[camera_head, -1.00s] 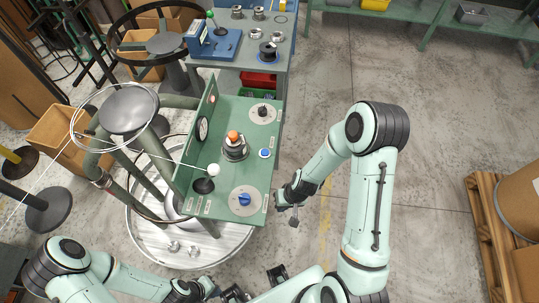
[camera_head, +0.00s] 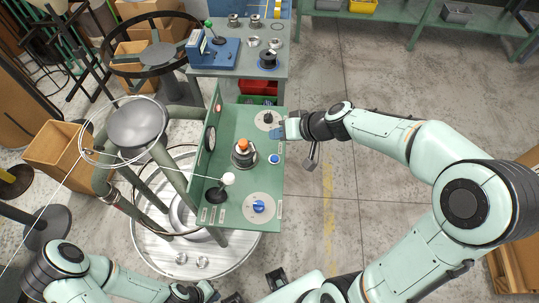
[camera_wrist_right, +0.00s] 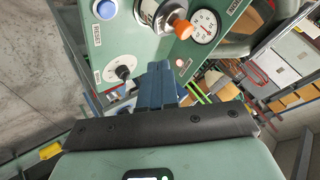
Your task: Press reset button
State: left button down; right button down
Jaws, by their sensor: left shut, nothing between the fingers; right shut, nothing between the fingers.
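The green control panel (camera_head: 233,184) stands in the middle of the head view. A small blue round push button (camera_head: 273,158) sits near its right edge, between two round dials; its label is too small to read there. The button also shows at the top of the right wrist view (camera_wrist_right: 106,9), with a label beside it. My right gripper (camera_head: 281,129) is shut and empty at the panel's upper right edge, beside the black knob (camera_head: 268,117) and apart from the button. Its blue fingers show in the right wrist view (camera_wrist_right: 160,82). My left gripper (camera_head: 207,290) is shut and low at the bottom, away from the panel.
An orange-topped knob (camera_head: 243,146) stands mid-panel, left of the button. A white-ball lever (camera_head: 228,179) and a blue knob (camera_head: 258,206) are lower down. A gauge (camera_wrist_right: 204,26) is on the panel's upright side. A workbench (camera_head: 240,61) stands behind.

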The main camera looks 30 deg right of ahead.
aim_at(277, 159)
jog(key=shift+f, duration=0.1)
